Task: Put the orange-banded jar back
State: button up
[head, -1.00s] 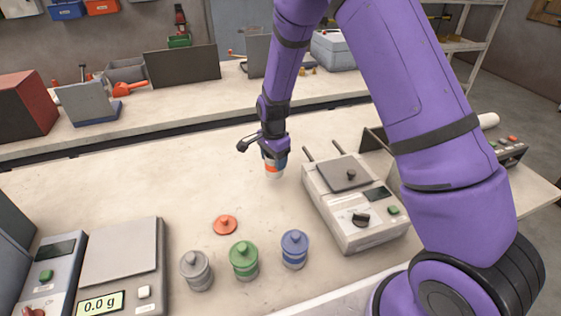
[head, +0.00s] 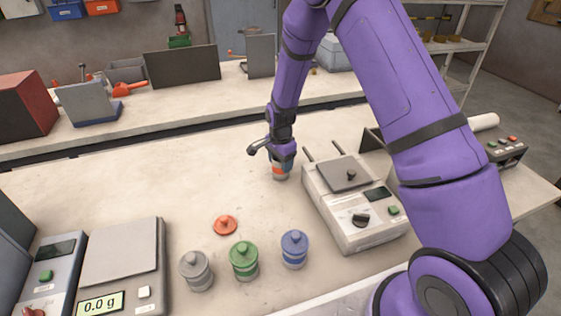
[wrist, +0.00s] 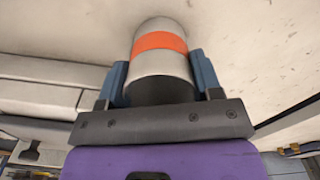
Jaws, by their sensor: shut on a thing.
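The orange-banded jar (head: 280,172) is between the fingers of my gripper (head: 281,160), left of the sealing machine. It is upright in the head view, at or just above the bench top; I cannot tell whether it touches. In the wrist view the pale jar with its orange band (wrist: 160,43) sits between the two blue fingers of my gripper (wrist: 160,80). Its open, dark end faces the palm, with no lid on it. An orange lid (head: 225,225) with a knob lies on the bench, to the left and nearer the camera.
A grey jar (head: 196,271), a green jar (head: 243,261) and a blue jar (head: 294,249), all lidded, stand in a row in front. A scale (head: 120,265) reading 0.0 g is at left. The sealing machine (head: 355,205) is close on the right. The bench's middle left is clear.

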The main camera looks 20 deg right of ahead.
jog(key=o, duration=1.3)
jog(key=shift+f, duration=0.1)
jog(key=shift+c, duration=0.2)
jog(key=s+d+r+n+t, duration=0.1)
jog(key=s+r+n, duration=0.15)
jog(key=r, duration=0.95)
jog(key=s+d+r+n, duration=0.1)
jog(key=s+r, duration=0.2)
jog(key=r, duration=1)
jog(key=s+d+r+n+t, duration=0.2)
jog(key=s+r+n, duration=0.1)
jog(key=s+r, duration=0.6)
jog(key=s+d+r+n+t, duration=0.1)
jog(key=s+r+n, duration=0.2)
jog(key=s, duration=0.7)
jog(key=s+d+r+n+t, duration=0.1)
jog(key=s+d+r+n, duration=0.1)
jog(key=s, duration=0.9)
jog(key=shift+s+r+n, duration=0.3)
jog(key=shift+r+n, duration=0.35)
jog(key=shift+n, duration=0.3)
